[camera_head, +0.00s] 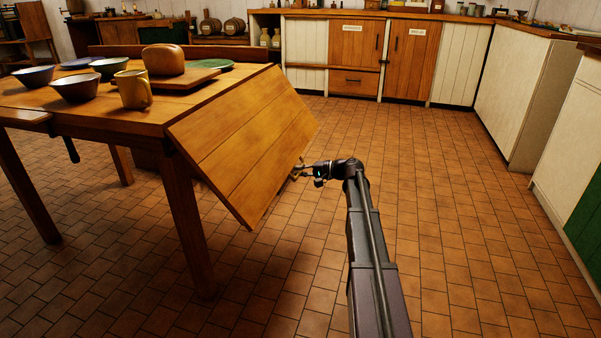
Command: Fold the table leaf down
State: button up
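The wooden table leaf (246,140) is hinged to the right end of the table (120,108). It slopes down to the right, between level and hanging straight down. My gripper (299,169) is at the leaf's lower outer edge, about midway along it. The fingertips look to be touching or very close to a small brass-coloured piece at that edge. They are too small to show whether they are open or shut on it. The underside of the leaf and its hinge are hidden.
On the fixed tabletop stand several bowls (75,88), a yellow mug (133,90), a bread loaf (163,59) on a board and a green plate (213,65). The tiled floor (440,200) to the right is clear up to the cabinets (409,58).

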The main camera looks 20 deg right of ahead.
jog(key=o, duration=0.4)
jog(key=shift+r, duration=0.1)
